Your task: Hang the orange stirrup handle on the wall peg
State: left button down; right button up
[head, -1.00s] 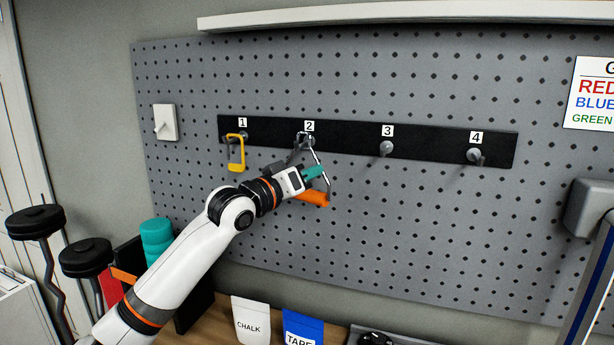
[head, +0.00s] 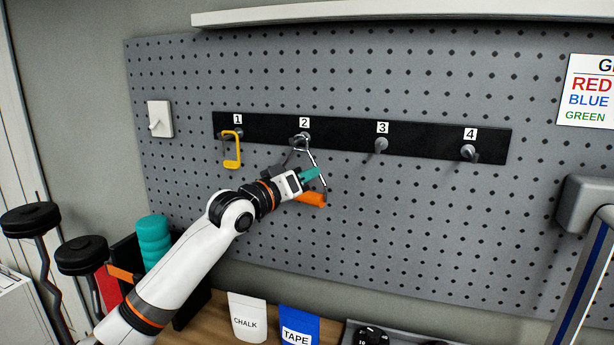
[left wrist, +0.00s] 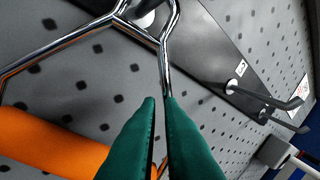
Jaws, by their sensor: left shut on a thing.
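The orange stirrup handle has an orange grip (head: 311,198) and a bent metal wire frame (head: 311,155). The frame's narrow top is at peg 2 (head: 303,137), and the grip hangs below it, tilted. In the left wrist view the frame's top loop appears to be around the peg (left wrist: 146,18), though the peg's tip is cut off. My left gripper (head: 310,174) has teal fingers shut on the right side wire of the frame, above the orange grip (left wrist: 50,145). The fingers (left wrist: 160,105) also show in the left wrist view. My right gripper is not in view.
A yellow handle (head: 233,152) hangs on peg 1. Peg 3 (head: 381,145) and peg 4 (head: 468,152) are bare on the black rail (head: 425,146). A white shelf (head: 400,14) is above. A chalk bag (head: 248,317) and tape bag (head: 300,325) stand below.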

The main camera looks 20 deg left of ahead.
pick_arm(q)
jog(key=c, duration=1.5)
grip_release()
jog(key=shift+r, duration=0.1)
jog(key=b+v, duration=0.5)
jog(key=v, duration=0.7)
